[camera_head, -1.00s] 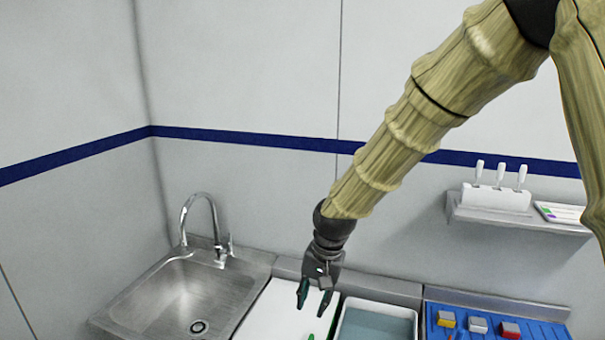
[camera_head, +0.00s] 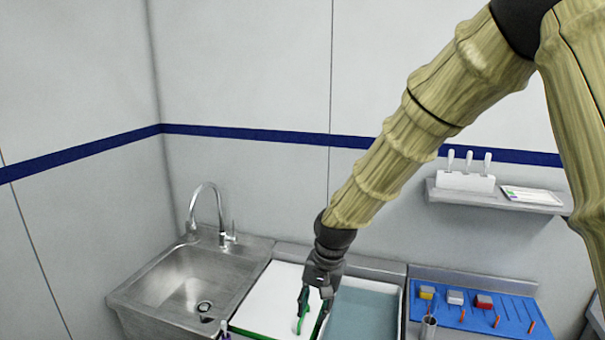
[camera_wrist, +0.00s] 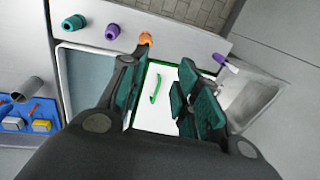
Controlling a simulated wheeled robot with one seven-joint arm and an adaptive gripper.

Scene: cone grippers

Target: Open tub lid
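A white lid (camera_head: 268,300) with a green rim covers the tub between the sink and an uncovered tub. In the wrist view the lid (camera_wrist: 170,112) lies below my gripper, with a thin green handle (camera_wrist: 155,88) on it. My gripper (camera_head: 313,312) hangs above the lid's right side in the head view. Its two dark green fingers stand apart in the wrist view (camera_wrist: 160,92), with the handle showing between them and nothing held. The gap in height between fingers and handle is hard to judge.
A metal sink (camera_head: 180,285) is left of the lid. An uncovered tub (camera_head: 362,320) with a teal interior is to its right, then a blue board (camera_head: 455,318) with coloured blocks. Coloured cones, one orange (camera_wrist: 145,38), line the counter edge. A grey cup (camera_head: 428,327) stands nearby.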

